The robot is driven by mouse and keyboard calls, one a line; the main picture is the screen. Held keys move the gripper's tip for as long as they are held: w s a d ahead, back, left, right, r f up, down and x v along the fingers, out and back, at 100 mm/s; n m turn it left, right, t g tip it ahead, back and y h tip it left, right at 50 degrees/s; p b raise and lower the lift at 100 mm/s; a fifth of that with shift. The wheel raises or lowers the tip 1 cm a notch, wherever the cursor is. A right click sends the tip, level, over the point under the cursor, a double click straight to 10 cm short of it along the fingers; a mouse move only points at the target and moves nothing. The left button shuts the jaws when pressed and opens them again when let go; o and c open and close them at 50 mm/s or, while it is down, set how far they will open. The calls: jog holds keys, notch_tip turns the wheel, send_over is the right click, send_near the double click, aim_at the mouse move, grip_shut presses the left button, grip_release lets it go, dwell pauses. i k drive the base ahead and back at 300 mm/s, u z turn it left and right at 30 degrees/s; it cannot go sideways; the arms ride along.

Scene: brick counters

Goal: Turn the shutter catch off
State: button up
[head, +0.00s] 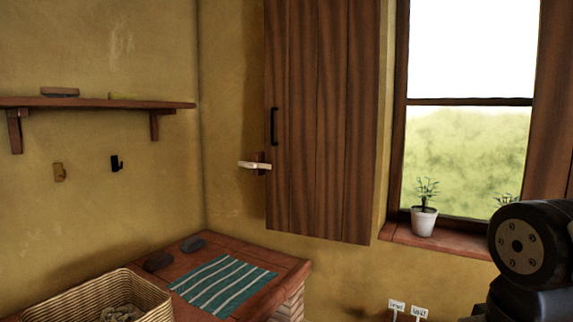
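A brown plank shutter (342,130) hangs on the wall left of the window, with a dark vertical handle (274,126) on its left edge. The shutter catch (254,165) is a pale bar on a dark wooden mount at the shutter's left edge, below the handle. The bar lies roughly level and sticks out left past the shutter's edge. My gripper is not in view. Only a dark joint of my own arm shows at the lower right, well away from the catch.
Below the shutter is a brick counter (292,267) with a striped teal cloth (222,284), dark stones (193,245) and a wicker basket (150,290). A potted plant (424,222) stands on the window sill. A wooden shelf (95,104) and wall hooks (117,163) are at left.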

aim_at(248, 165)
jog(key=z, duration=0.15)
jog(key=i, duration=0.75)
jog(key=u, duration=0.7)
jog(key=i, duration=0.55)
jog(key=u, duration=0.55)
